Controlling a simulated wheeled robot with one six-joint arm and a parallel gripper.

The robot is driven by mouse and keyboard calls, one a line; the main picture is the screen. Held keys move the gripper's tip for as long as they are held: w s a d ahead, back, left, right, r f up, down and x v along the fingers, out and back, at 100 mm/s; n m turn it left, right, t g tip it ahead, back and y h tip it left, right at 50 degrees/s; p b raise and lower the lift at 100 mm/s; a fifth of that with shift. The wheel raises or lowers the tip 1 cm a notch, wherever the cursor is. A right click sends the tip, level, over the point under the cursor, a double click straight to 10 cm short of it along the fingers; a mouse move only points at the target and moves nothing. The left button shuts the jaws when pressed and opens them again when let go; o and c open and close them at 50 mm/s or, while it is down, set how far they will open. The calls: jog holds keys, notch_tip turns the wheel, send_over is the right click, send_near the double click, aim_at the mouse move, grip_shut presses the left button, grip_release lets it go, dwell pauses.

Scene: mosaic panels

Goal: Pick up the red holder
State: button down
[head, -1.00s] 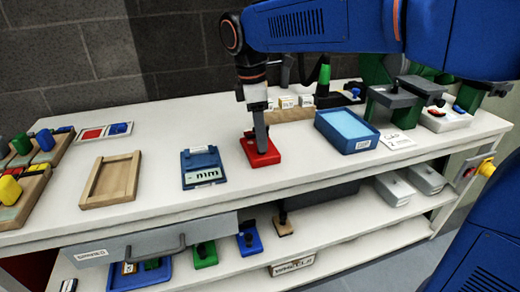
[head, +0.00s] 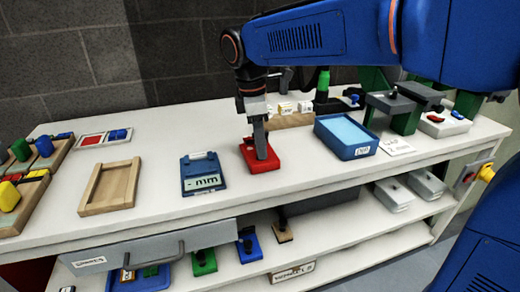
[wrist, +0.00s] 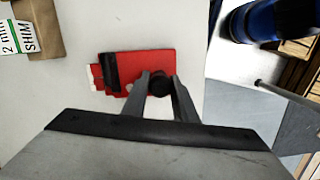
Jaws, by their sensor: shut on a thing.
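The red holder (head: 264,161) is a flat red block on the white workbench, between the blue scale and the blue tray. In the wrist view the red holder (wrist: 133,68) has a black raised piece near its left end and a dark round knob (wrist: 160,84) near its right end. My gripper (head: 261,150) reaches down onto it from above. In the wrist view my gripper (wrist: 159,82) has a finger on each side of the knob and is shut on it. Whether the holder is lifted off the bench is hard to tell.
A blue scale (head: 203,184) stands left of the holder and a blue tray (head: 362,150) stands right of it. An empty wooden frame (head: 84,208) lies further left. A wooden block (head: 290,121) with white labels is behind. Bench space in front of the holder is clear.

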notch_tip(320, 180, up, 9)
jog(key=shift+r, duration=0.45)
jog(key=shift+d, duration=0.1)
